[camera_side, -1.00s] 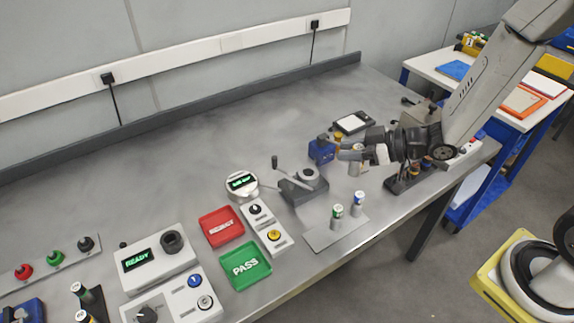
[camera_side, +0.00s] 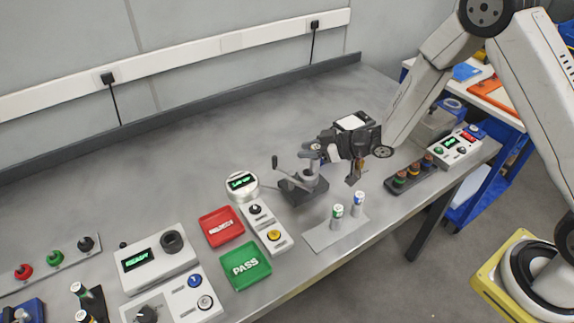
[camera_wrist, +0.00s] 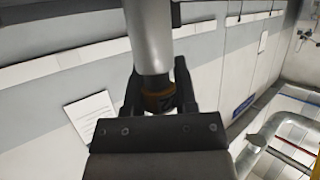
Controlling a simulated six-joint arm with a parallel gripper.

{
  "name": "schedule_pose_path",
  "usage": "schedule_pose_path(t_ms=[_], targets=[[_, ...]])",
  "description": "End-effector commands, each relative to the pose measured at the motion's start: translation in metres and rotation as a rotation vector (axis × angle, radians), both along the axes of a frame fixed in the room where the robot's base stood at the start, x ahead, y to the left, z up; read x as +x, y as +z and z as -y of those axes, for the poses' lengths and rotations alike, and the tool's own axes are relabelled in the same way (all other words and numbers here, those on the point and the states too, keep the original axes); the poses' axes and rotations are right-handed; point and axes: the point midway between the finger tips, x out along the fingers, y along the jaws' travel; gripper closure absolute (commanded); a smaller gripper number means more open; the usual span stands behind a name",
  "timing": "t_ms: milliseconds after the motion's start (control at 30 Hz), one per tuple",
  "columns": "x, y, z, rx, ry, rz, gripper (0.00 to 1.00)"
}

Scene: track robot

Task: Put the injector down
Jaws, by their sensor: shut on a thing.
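My gripper (camera_side: 322,152) is shut on an injector and points left, above the lever fixture (camera_side: 302,188). In the wrist view, the held injector (camera_wrist: 150,40) is a grey cylinder with a dark collar and an orange band marked 2, between my two fingers (camera_wrist: 158,88). In the side view it is small and partly hidden by my fingers, so I cannot tell whether it touches the fixture. Two other injectors, one green-topped (camera_side: 337,217) and one blue-topped (camera_side: 358,204), stand upright on a grey plate (camera_side: 322,239).
A red tray (camera_side: 208,219) and a green PASS tray (camera_side: 232,280) lie to the left. A round display (camera_side: 241,185) and a button box (camera_side: 264,230) stand beside the fixture. A dark rack (camera_side: 397,190) with several coloured items is right. The table's back middle is clear.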

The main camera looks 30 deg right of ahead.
Motion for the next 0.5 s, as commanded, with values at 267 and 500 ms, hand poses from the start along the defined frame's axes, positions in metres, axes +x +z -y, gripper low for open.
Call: schedule_pose_path(t_ms=[267, 500], targets=[[0.009, -0.01, -0.002, 0.001, 0.0, 0.002, 1.0], [0.012, -0.014, -0.002, 0.001, 0.0, 0.001, 1.0]])
